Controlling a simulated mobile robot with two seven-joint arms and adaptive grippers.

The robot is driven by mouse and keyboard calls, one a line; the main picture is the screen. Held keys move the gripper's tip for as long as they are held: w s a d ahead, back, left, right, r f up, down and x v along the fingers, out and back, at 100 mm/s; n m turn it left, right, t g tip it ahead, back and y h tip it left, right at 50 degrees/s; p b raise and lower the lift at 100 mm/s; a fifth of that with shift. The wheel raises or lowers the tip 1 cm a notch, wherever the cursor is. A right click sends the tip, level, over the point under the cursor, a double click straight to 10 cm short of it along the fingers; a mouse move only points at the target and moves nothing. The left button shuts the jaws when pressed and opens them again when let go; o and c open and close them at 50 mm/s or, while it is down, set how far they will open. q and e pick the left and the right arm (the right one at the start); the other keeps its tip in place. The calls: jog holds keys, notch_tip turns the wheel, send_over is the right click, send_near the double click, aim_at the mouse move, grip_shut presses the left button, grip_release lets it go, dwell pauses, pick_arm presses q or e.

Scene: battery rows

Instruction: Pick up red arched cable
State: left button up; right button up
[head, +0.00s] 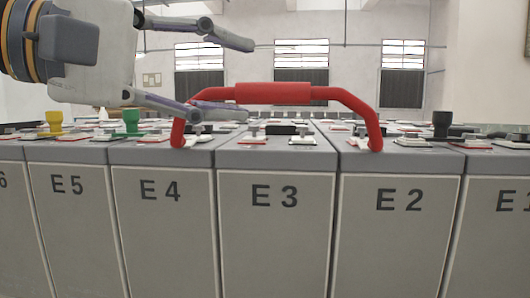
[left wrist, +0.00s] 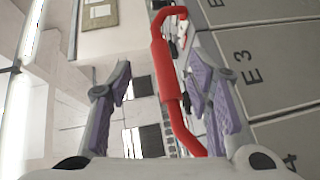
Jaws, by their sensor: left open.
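The red arched cable (head: 272,93) stands as an arch over the battery labelled E3, with its ends down on the tops of E4 and E2. It also shows in the left wrist view (left wrist: 165,70), running between my open fingers in the picture. My left gripper (head: 250,80) is open and comes in from the left, with one finger above the cable's height and the other low near its left leg. No grip on the cable shows. In the left wrist view the left gripper (left wrist: 160,85) has its two purple-padded fingers wide apart. My right gripper is not in view.
Grey batteries (head: 275,235) stand in a tight row, with more rows behind. A yellow cap (head: 55,122), a green cap (head: 131,121) and a black cap (head: 441,124) rise from their tops. Windows and a white wall are at the back. The space above the batteries at right is clear.

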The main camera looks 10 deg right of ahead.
aim_at(293, 91)
pick_arm(q)
jog(key=p+x, duration=0.1)
jog(key=x, duration=0.4)
jog(key=p+x, duration=0.1)
jog(key=x, duration=0.4)
jog(key=shift+w+d+r, duration=0.15)
jog(key=shift+w+d, duration=0.05)
jog(key=shift+d, duration=0.1)
jog(key=shift+w+d, duration=0.1)
jog(key=shift+d, duration=0.1)
jog(key=shift+a, duration=0.1)
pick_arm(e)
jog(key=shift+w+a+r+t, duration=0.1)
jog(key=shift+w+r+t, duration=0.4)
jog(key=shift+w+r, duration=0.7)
pick_arm(q)
jog(key=shift+f, duration=0.25)
grip_shut()
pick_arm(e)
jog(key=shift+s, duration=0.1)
